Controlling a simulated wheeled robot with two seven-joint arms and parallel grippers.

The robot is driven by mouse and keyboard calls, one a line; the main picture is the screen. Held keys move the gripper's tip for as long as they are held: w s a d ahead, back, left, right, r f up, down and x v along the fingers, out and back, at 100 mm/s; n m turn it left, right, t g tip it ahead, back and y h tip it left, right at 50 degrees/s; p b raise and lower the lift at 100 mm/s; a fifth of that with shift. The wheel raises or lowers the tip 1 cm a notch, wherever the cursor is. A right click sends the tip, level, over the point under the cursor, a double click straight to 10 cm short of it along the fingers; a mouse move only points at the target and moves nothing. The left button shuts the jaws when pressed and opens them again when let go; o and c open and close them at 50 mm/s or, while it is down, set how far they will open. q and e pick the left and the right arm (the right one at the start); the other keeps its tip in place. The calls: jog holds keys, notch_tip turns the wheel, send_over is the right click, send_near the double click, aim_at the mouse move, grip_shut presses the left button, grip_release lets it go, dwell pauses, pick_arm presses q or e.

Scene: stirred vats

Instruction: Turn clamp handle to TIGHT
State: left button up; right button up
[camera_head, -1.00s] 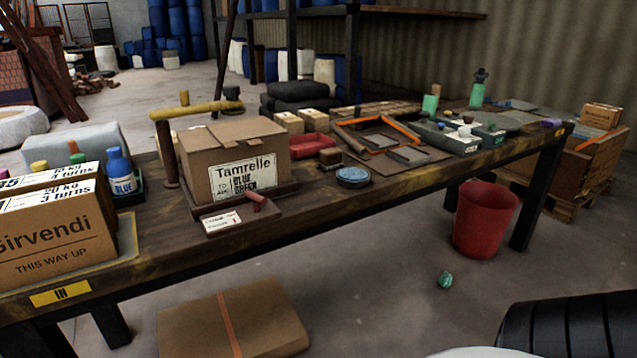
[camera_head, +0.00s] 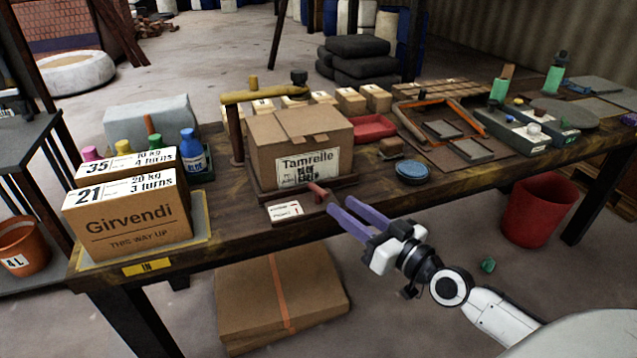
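The clamp handle (camera_head: 317,191) is a small red lever at the front of the dark tray (camera_head: 262,194) holding the Tamrelle box (camera_head: 300,148). It leans up and to the left. A white label card (camera_head: 285,211) lies left of it; its print is too small to read. My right gripper (camera_head: 339,204) has two purple fingers that are apart, with a gap between the tips. The tips are just right of the handle's lower end, and I cannot tell whether they touch it. My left gripper is not in view.
Girvendi boxes (camera_head: 127,215) stand at the left of the workbench, with bottles behind. A yellow-topped arm (camera_head: 262,93) on a post stands behind the Tamrelle box. A blue round dish (camera_head: 412,171) is to the right. A red bin (camera_head: 538,210) stands on the floor.

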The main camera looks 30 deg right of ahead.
aim_at(308, 183)
jog(key=w, duration=0.3)
jog(key=w+a, duration=0.1)
jog(key=w, duration=0.5)
jog(key=shift+w+a+f+p, duration=0.1)
jog(key=shift+w+a+p, duration=0.05)
jog(key=shift+p, duration=0.25)
jog(key=shift+c, duration=0.2)
grip_shut()
